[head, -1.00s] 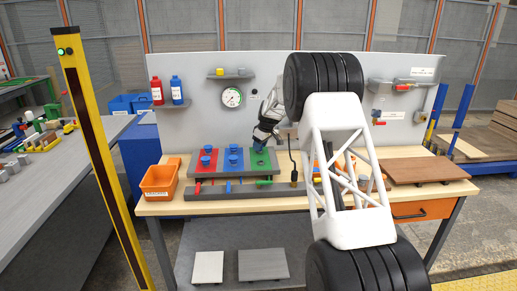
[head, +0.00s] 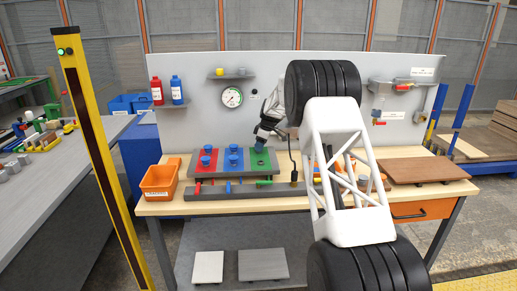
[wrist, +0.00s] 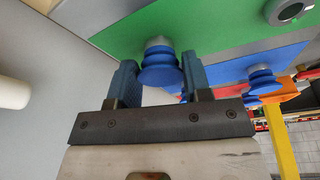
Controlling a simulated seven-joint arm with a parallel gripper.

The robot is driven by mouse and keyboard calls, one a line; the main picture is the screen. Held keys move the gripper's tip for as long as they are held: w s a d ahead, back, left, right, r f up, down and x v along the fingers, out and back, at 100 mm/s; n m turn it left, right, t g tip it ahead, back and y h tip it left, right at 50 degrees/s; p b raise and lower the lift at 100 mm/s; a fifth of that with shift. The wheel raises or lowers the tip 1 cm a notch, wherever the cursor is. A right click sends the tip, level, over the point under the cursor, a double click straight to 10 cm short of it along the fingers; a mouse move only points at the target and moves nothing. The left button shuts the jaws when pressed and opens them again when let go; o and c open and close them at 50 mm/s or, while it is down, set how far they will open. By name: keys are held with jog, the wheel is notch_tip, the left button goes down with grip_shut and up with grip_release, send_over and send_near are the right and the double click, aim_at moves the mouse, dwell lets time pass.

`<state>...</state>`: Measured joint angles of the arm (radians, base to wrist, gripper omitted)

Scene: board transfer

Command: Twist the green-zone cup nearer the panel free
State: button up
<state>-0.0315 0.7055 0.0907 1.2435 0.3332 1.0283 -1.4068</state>
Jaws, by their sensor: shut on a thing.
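The board carries a red zone (head: 205,172), a blue zone (head: 230,170) and a green zone (head: 263,168), with blue cups on the red and blue zones. My gripper (head: 261,147) is at the far end of the green zone, the end nearer the panel. In the wrist view my gripper (wrist: 160,76) has one finger on each side of the green-zone blue cup (wrist: 160,68) and is shut on it. The cup's grey stem (wrist: 158,42) still meets the green surface. A grey ring (wrist: 290,10) without a cup is on the same green zone.
The upright grey panel (head: 290,75) with a gauge (head: 231,97) stands behind the board. An orange bin (head: 160,180) is left of the board. A grey rail (head: 235,194) with small coloured handles runs in front. A brown board (head: 430,170) lies at the right.

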jog(key=n, duration=0.3)
jog(key=shift+w+g, duration=0.15)
jog(key=shift+g, duration=0.25)
jog(key=o, duration=0.9)
jog(key=shift+o, duration=0.2)
jog(key=shift+r, duration=0.1)
jog(key=v, duration=0.7)
jog(key=shift+d+r, duration=0.25)
jog(key=shift+r, duration=0.05)
